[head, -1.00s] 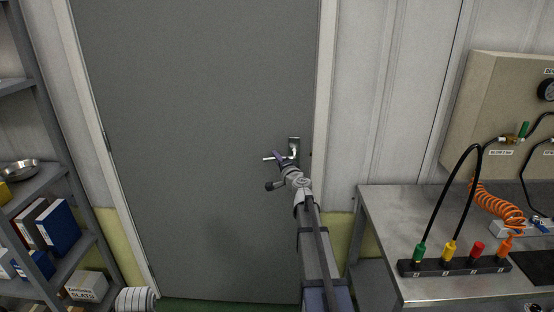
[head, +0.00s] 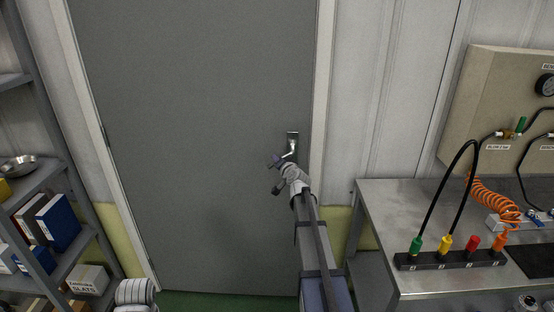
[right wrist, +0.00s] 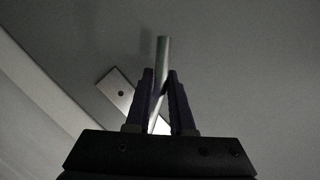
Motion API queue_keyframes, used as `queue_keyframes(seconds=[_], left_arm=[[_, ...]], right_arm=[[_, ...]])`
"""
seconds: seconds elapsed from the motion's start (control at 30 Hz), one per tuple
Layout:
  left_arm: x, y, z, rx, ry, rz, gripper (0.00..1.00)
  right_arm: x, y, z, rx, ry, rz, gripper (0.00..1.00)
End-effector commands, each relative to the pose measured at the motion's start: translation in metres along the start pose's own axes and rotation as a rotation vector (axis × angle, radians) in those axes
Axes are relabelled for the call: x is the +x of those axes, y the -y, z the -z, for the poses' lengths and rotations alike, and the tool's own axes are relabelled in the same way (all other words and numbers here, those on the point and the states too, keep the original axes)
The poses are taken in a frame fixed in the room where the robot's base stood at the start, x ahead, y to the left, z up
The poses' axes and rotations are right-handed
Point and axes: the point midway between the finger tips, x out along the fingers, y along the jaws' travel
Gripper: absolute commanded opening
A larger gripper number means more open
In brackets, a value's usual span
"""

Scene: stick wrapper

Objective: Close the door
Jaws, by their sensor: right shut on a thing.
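The grey door (head: 190,120) fills the middle of the head view and sits in its pale frame. I cannot tell from this view whether it is fully latched. A metal lever handle (head: 292,146) on a plate is at the door's right side. My right gripper (head: 276,161) is at the lever. In the right wrist view the lever (right wrist: 162,60) stands between the two dark fingers of my right gripper (right wrist: 160,80), which are shut on it. The handle plate (right wrist: 117,92) lies behind, partly hidden by the fingers.
A shelf rack (head: 62,190) with folders and boxes stands at the left. A metal workbench (head: 400,205) with a cable strip (head: 452,260) and orange coiled hose (head: 490,205) stands at the right, close to my right arm. Green floor shows below the door.

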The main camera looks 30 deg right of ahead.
Motion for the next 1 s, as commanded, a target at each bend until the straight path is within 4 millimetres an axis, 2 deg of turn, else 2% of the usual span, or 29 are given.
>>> queue_keyframes(seconds=[0.67, 0.87, 1.0], left_arm=[[-0.001, 0.000, 0.000, 0.000, 0.000, 0.000, 0.44], [-0.001, 0.000, 0.000, 0.000, 0.000, 0.000, 0.44], [-0.001, 0.000, 0.000, 0.000, 0.000, 0.000, 0.44]], right_arm=[[0.000, -0.003, 0.001, -0.043, 0.000, -0.019, 0.00], [0.019, -0.005, 0.010, -0.042, -0.001, -0.018, 0.00], [0.018, -0.005, 0.010, -0.043, -0.002, -0.018, 0.00]])
